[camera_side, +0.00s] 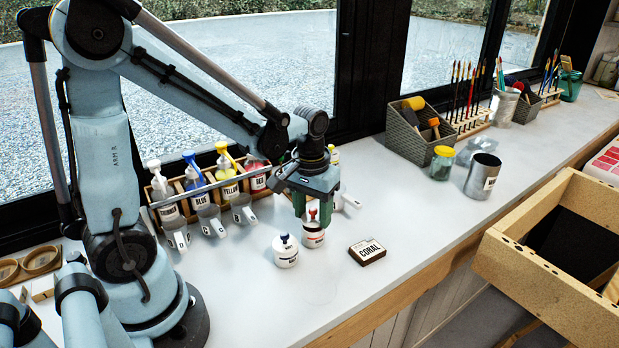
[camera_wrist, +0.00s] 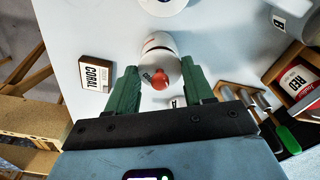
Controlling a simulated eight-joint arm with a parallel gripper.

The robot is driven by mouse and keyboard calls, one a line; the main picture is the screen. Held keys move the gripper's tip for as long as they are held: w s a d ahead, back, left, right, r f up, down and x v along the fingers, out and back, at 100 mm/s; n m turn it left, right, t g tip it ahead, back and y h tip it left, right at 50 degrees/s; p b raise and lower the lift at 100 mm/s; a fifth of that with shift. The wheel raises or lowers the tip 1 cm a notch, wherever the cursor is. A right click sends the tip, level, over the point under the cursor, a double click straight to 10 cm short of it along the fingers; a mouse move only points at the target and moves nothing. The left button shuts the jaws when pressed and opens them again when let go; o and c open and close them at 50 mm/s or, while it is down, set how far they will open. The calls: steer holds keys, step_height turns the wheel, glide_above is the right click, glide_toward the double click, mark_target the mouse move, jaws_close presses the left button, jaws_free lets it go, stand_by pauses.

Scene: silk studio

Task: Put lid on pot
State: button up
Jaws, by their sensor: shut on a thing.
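A small white pot (camera_side: 313,239) with a red label stands on the bench under my gripper (camera_side: 315,211). A white lid with a red knob (camera_side: 312,214) is between my green fingers, at the top of this pot. I cannot tell whether the lid rests fully on the rim. In the wrist view the lid (camera_wrist: 158,77) is between the fingertips of my gripper (camera_wrist: 161,83), with the pot (camera_wrist: 158,43) just beyond it. A second white pot (camera_side: 286,256) with a blue-knobbed lid stands close by on the left.
A dark block labelled CORAL (camera_side: 368,252) lies right of the pots. Behind stands a wooden rack of paint bottles (camera_side: 215,184) with several scoops in front. A metal can (camera_side: 482,177) and a yellow-lidded jar (camera_side: 442,161) stand farther right. The bench's front is clear.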

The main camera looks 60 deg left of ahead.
mark_target(311, 211)
steer(key=shift+f, duration=0.7)
steer(key=o, duration=1.1)
steer(key=shift+r, duration=0.1)
step_height(311, 211, up, 12)
steer(key=shift+s, duration=0.25)
steer(key=shift+s+d, duration=0.1)
steer(key=shift+d, duration=0.05)
